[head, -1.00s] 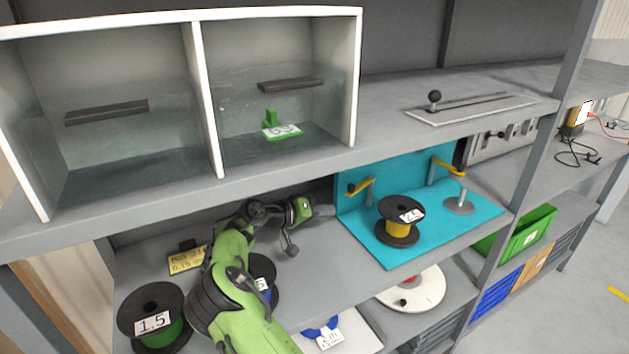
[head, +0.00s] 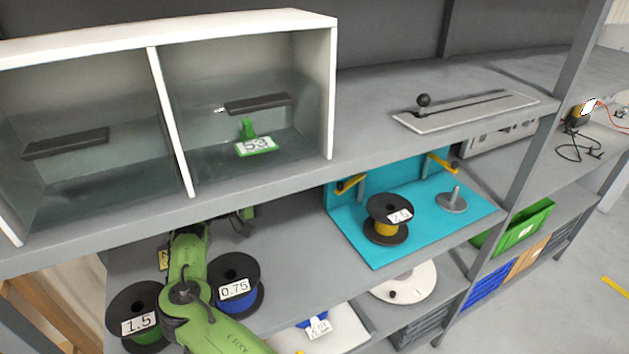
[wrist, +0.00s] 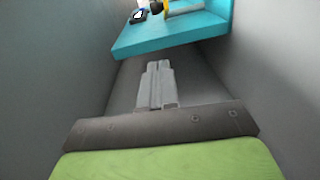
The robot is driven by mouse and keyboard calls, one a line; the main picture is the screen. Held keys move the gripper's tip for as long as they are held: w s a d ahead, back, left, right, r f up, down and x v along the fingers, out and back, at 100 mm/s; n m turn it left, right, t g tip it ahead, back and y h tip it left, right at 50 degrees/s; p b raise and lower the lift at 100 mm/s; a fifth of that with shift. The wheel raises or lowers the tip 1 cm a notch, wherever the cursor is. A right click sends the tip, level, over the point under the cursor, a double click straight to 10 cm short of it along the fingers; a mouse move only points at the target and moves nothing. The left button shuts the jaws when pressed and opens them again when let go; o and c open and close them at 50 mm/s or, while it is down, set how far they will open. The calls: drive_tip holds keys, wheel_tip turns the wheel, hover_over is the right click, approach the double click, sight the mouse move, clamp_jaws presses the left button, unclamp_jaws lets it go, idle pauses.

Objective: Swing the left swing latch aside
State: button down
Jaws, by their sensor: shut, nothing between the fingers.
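The left swing latch (head: 350,183) is a yellow bar with a dark knob, on a post at the back left of the teal fixture (head: 375,254). The right swing latch (head: 440,163) is a similar yellow bar further right. A black reel with yellow core (head: 387,228) stands between them on the teal base. In the wrist view my gripper (wrist: 158,68) has its grey fingers together and empty, apart from the teal fixture (wrist: 165,38) ahead. A yellow bar (wrist: 184,9) shows at the top there; which latch it is I cannot tell. The upper shelf hides my fingers in the head view.
Reels labelled 1.5 (head: 140,318) and 0.75 (head: 236,284) stand beside my arm. The upper shelf (head: 365,150) overhangs the fixture. A bare peg plate (head: 452,202) is right of the yellow-core reel.

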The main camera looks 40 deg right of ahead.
drive_tip(key=s+d, duration=0.6)
drive_tip(key=d, duration=0.4)
drive_tip(key=shift+s+d+f+p, duration=0.15)
drive_tip(key=shift+d+f+p, duration=0.2)
drive_tip(key=shift+f+p, duration=0.1)
drive_tip(key=shift+r, duration=0.1)
